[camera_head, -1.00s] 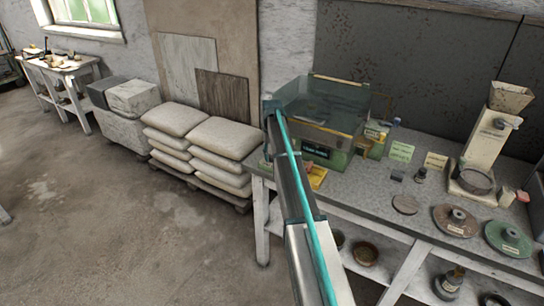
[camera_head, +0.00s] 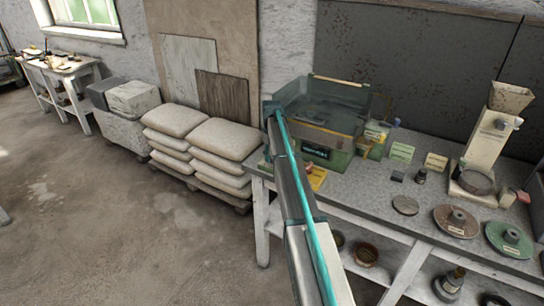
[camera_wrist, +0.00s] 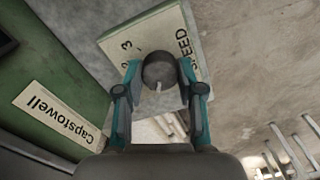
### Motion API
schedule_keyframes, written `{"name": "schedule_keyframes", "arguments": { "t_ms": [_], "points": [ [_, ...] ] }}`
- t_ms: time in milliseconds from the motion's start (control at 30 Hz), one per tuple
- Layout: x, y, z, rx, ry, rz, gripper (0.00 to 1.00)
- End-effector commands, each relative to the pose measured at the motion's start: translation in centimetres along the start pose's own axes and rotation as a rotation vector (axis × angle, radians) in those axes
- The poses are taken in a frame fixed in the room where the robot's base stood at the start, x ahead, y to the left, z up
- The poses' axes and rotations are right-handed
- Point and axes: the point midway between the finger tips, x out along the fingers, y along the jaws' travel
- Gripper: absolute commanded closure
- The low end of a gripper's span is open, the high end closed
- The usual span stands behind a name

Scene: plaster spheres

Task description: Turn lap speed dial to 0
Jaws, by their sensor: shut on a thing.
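The lap speed dial (camera_wrist: 160,70) is a round dark grey knob with a pale pointer mark, seen in the wrist view. It sits at the edge of a cream label plate (camera_wrist: 150,38) printed with "2", "3" and "SPEED"; the other numerals are hidden. My gripper (camera_wrist: 160,88) has its two teal-sided fingers closed on either side of the knob. In the head view the green lapping machine (camera_head: 318,152) with a clear guard stands at the left end of the bench. My arm hides the dial there.
A "Capstowell" plate (camera_wrist: 54,117) is on the green housing left of the fingers. In the head view the grey bench (camera_head: 385,185) carries a hopper stand (camera_head: 485,150), a brown disc (camera_head: 456,221) and a green disc (camera_head: 508,239). Stacked sacks (camera_head: 220,140) stand left of the bench.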

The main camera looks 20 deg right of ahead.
Motion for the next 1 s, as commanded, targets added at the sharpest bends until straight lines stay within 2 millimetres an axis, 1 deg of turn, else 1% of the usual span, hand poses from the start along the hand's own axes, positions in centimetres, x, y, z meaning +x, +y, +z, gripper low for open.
{"name": "schedule_keyframes", "arguments": {
  "t_ms": [33, 67, 100, 200, 500, 667, 767, 1000],
  "points": [
    [0.0, 0.0, 0.0, -0.001, 0.001, 0.001, 0.97],
    [0.0, 0.0, 0.0, -0.001, 0.001, 0.001, 0.57],
    [0.0, 0.0, 0.0, 0.000, 0.001, 0.001, 0.51],
    [0.0, 0.0, 0.0, 0.000, 0.001, 0.000, 0.37],
    [-0.1, 0.0, 0.0, 0.001, 0.000, 0.000, 0.37],
    [-1.1, 0.0, 0.0, 0.001, 0.001, 0.001, 0.37],
    [-2.5, 0.0, -0.1, 0.001, 0.002, 0.001, 0.37],
    [-7.1, 0.1, -0.1, 0.000, 0.002, 0.001, 0.37]
  ]
}}
